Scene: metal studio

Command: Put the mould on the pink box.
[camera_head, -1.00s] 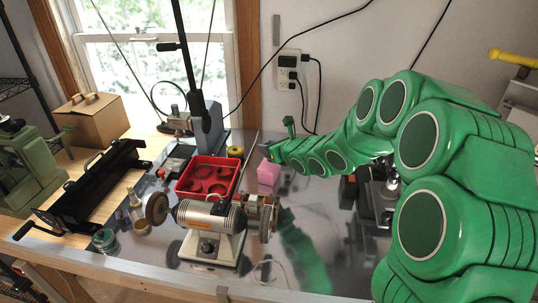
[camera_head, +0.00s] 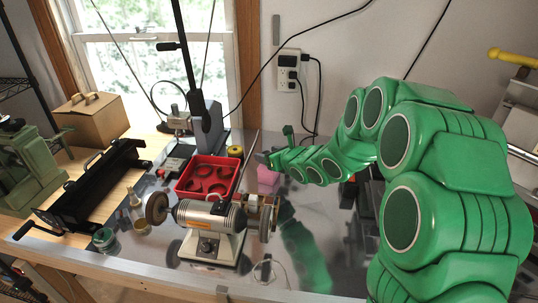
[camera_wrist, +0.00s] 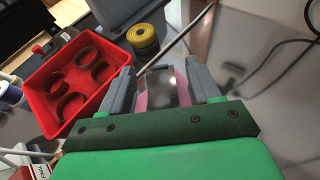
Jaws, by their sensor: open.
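The pink box (camera_head: 267,176) stands on the metal tabletop, right of the red tray. My gripper (camera_head: 272,160) is low, just above it, and covers part of it in the head view. In the wrist view my gripper (camera_wrist: 160,75) is open, with a grey finger on each side. A shiny grey piece (camera_wrist: 158,85) shows between the fingers, with pink of the box (camera_wrist: 182,82) on both sides. This grey piece may be the mould, seemingly on the pink box, but I cannot tell for certain. I cannot tell whether the fingers touch it.
The red tray (camera_head: 187,191) holds several dark rings, and a yellow roll (camera_head: 235,151) stands behind it. A bench grinder (camera_head: 212,218) stands in front. A thin rod (camera_head: 250,150) slants up close to my gripper. Open metal surface lies front right of the box.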

